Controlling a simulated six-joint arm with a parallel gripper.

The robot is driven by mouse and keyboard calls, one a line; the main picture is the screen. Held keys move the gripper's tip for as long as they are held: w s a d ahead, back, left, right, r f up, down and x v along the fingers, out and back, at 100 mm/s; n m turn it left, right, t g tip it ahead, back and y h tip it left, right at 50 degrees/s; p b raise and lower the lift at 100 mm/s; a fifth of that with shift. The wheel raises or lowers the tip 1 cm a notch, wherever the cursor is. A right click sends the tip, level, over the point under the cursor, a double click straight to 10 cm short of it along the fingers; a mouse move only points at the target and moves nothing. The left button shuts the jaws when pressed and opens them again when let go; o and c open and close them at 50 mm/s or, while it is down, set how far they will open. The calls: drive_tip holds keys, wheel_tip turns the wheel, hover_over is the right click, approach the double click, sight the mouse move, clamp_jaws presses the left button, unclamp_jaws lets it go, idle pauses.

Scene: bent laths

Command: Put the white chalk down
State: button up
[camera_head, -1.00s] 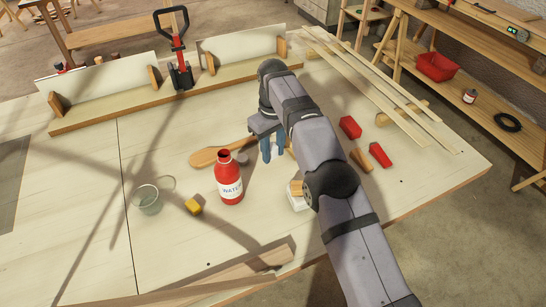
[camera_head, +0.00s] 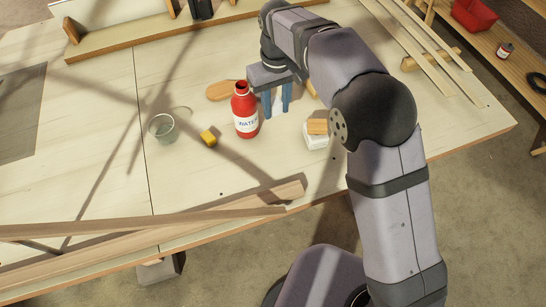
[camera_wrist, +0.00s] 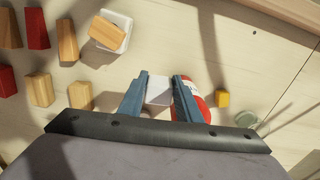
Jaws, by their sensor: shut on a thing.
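My gripper (camera_head: 277,112) is over the table, just right of the red water bottle (camera_head: 246,118). In the wrist view my gripper (camera_wrist: 161,80) has its two blue fingers closed on a pale block, the white chalk (camera_wrist: 159,92). The bottle also shows in the wrist view (camera_wrist: 193,100), close beside one finger. I cannot tell whether the chalk touches the table (camera_head: 200,165).
A white dish (camera_wrist: 122,42) with a wooden block (camera_wrist: 106,33) stands near the gripper. Several red and wooden blocks lie left in the wrist view. A yellow cube (camera_head: 208,137) and a glass (camera_head: 163,128) stand left of the bottle. Long laths (camera_head: 150,230) lie along the front edge.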

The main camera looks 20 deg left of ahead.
drive_tip(key=m, duration=0.1)
hover_over(275, 162)
drive_tip(key=shift+a+f+p, duration=0.1)
drive_tip(key=shift+f+p, duration=1.2)
drive_tip(key=shift+f, duration=4.1)
drive_tip(key=shift+f, duration=0.2)
drive_tip(key=o, duration=1.1)
drive_tip(key=shift+r, duration=0.1)
